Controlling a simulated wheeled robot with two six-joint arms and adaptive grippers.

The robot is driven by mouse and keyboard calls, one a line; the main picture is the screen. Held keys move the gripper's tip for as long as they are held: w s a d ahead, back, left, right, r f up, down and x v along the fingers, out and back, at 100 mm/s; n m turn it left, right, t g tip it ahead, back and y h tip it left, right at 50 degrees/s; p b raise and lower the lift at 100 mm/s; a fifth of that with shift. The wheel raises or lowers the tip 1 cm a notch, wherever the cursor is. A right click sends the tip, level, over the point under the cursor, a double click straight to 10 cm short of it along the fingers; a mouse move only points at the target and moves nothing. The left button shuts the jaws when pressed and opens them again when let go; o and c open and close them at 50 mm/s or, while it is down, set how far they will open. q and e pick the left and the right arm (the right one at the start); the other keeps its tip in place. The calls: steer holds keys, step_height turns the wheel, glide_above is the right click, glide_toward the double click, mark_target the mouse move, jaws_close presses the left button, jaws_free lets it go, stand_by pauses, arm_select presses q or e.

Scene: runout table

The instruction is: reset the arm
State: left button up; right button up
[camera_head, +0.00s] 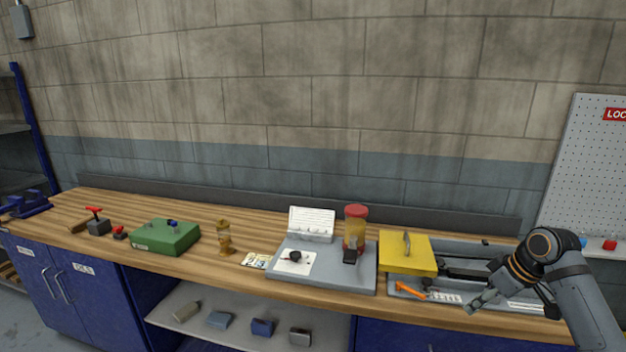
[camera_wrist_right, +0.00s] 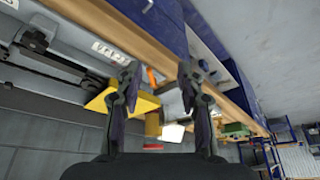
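My right arm (camera_head: 575,285) comes in from the right in the head view. Its gripper (camera_head: 480,303) is above the right end of the wooden table (camera_head: 135,204), over a grey tray-like fixture (camera_head: 465,247). In the right wrist view the two fingers of this gripper (camera_wrist_right: 160,85) stand well apart, with nothing held between them. A yellow block with a handle (camera_head: 408,262) sits left of the gripper; its yellow also shows behind the fingers in the wrist view (camera_wrist_right: 98,102). An orange-handled tool (camera_head: 411,291) lies near the gripper. My left gripper is not in view.
A grey board (camera_head: 325,278) carries a red-lidded container (camera_head: 356,230) and a white card rack (camera_head: 311,222). Further left are a small amber object (camera_head: 224,238), a green box (camera_head: 165,237) and red-handled parts (camera_head: 97,222). A shelf (camera_head: 240,328) below holds several blocks. A pegboard (camera_head: 590,165) stands right.

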step_height(320, 180, down, 24)
steer(key=d+f+m+h, duration=0.1)
steer(key=m, duration=0.3)
steer(key=s+f+m+g+h, duration=0.1)
steer(key=s+f, duration=0.5)
steer(key=f, duration=0.3)
steer(key=s+f+m+h, duration=0.1)
steer(key=s+f, duration=0.5)
steer(key=f, duration=0.3)
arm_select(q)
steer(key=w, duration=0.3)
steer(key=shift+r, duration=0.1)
arm_select(e)
steer(key=s+a+f, duration=0.4)
steer(key=s+f, duration=0.2)
steer(key=s, duration=0.5)
steer(key=s+a+f+g, duration=0.1)
steer(key=s+a+f, duration=0.3)
steer(key=s, duration=0.7)
steer(key=s+a+f, duration=0.4)
steer(key=s+f, duration=0.4)
steer(key=s, duration=0.4)
steer(key=shift+g, duration=0.4)
